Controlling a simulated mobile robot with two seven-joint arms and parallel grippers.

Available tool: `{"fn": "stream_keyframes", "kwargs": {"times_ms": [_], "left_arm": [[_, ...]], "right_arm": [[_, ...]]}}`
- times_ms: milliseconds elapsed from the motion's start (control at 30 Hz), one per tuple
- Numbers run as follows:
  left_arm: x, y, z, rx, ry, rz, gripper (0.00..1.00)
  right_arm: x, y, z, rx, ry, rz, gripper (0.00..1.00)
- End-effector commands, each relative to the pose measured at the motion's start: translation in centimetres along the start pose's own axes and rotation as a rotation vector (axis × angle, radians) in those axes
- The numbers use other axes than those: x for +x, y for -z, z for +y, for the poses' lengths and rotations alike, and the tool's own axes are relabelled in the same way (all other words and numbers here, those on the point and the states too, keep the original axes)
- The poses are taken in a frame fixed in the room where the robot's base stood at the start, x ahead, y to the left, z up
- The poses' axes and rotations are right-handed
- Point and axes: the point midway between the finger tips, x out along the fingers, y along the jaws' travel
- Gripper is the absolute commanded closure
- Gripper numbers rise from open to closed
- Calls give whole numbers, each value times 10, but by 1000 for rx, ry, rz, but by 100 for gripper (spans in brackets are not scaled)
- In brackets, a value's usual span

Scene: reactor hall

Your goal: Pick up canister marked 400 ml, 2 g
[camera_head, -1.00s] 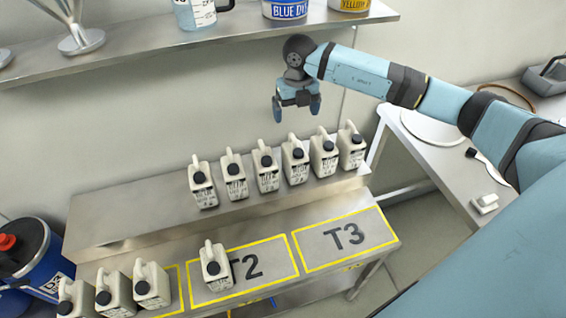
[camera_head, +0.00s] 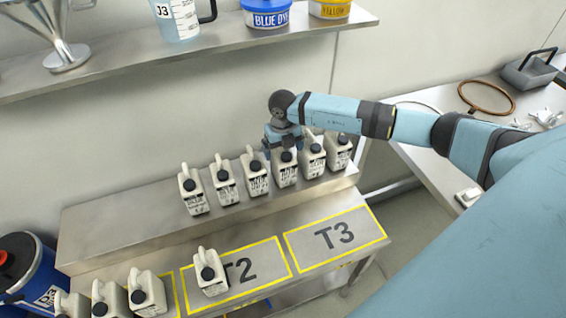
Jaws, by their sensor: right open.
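A row of white canisters with black caps stands on the raised metal step; their labels are too small to read. My right gripper (camera_head: 283,140) is open and pointing down at the fourth canister from the left (camera_head: 284,170), close to its top. I cannot tell whether the fingers touch it. The third canister (camera_head: 255,175) and the fifth canister (camera_head: 311,158) stand on either side. Another canister (camera_head: 210,274) stands alone on the lower surface in the T2 area (camera_head: 262,262). My left gripper is not in view.
Several canisters (camera_head: 146,293) stand at the lower left beside a blue drum (camera_head: 40,278). The T3 area (camera_head: 350,228) is empty. A shelf (camera_head: 200,48) with a jug (camera_head: 178,18) and dye tubs (camera_head: 266,16) runs above. A side table (camera_head: 425,165) stands at the right.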

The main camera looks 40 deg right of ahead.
Motion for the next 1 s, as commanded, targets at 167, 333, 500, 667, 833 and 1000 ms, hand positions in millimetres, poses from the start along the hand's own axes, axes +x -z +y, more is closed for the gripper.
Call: {"fn": "stream_keyframes", "kwargs": {"times_ms": [167,333,500,667,833,1000], "left_arm": [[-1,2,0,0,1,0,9],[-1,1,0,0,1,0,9],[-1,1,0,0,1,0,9],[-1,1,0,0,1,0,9],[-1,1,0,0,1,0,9],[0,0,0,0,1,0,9]], "right_arm": [[12,-1,0,1,0,-1,4],[12,-1,0,0,0,-1,11],[12,-1,0,0,0,-1,50],[12,-1,0,0,0,-1,87],[11,-1,0,0,-1,-3,91],[3,-2,0,-1,-2,-5,91]]}}
